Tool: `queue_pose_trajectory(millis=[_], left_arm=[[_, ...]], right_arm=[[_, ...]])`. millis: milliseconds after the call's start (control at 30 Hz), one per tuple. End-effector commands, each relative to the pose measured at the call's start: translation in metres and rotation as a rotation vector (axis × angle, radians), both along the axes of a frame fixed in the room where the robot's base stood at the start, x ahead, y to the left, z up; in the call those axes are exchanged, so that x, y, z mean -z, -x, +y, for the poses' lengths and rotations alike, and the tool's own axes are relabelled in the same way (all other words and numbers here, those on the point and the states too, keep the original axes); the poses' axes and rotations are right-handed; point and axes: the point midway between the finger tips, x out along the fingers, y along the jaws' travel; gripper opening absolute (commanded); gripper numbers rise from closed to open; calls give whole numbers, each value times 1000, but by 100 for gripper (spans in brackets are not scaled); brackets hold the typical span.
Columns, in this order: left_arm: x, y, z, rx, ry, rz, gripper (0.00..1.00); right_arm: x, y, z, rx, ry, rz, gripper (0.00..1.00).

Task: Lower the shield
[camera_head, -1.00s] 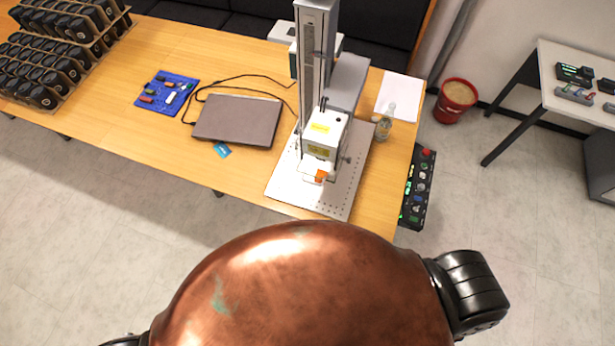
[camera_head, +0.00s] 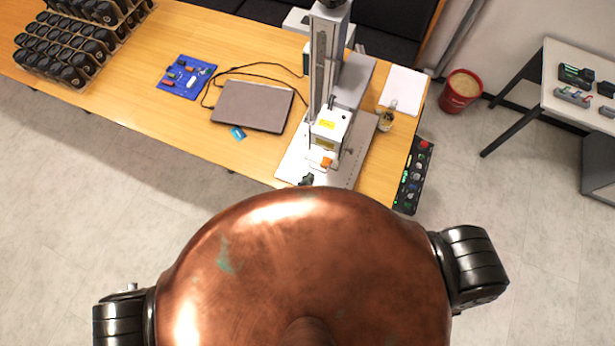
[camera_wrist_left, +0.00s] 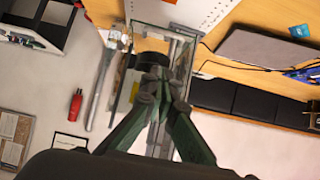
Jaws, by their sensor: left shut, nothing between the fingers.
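The laser marker (camera_head: 329,127) stands near the right end of the wooden table, with a tall grey column and a white head over a perforated base plate (camera_head: 294,160). An orange piece (camera_head: 326,162) shows below the head. The clear shield is hard to make out in the head view; in the left wrist view, the glass-like shield (camera_wrist_left: 142,34) shows as transparent panels beyond my fingers. My left gripper (camera_head: 306,181) shows only as a small dark tip at the plate's front edge. In the left wrist view, its green-sided fingers (camera_wrist_left: 158,84) are shut and empty, overlapping the shield; contact is unclear. My right gripper is out of view.
A closed laptop (camera_head: 253,106) and cables lie left of the marker. A small bottle (camera_head: 387,119) and white paper (camera_head: 403,90) are on its right. A control panel (camera_head: 413,178) is at the table's right end. A red bucket (camera_head: 459,94) stands on the floor.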

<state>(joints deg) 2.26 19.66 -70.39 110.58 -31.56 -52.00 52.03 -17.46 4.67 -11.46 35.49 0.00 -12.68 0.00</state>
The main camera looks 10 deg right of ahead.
Motion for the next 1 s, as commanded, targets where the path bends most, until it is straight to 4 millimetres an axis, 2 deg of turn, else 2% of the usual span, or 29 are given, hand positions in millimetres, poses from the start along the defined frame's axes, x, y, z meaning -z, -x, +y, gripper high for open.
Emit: queue_pose_trajectory(millis=[67, 200, 333, 600, 1000], left_arm=[[9, -13, -9, 2, -2, -3, 0], [30, -32, -23, 4, 0, -5, 0], [44, -48, -32, 3, 1, -4, 0], [70, -50, -34, 1, 0, -1, 0], [77, -51, -35, 1, 0, 0, 0]], right_arm=[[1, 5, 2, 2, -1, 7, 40], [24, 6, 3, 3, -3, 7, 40], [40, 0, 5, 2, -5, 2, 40], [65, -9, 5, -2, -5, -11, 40], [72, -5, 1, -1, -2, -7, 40]])
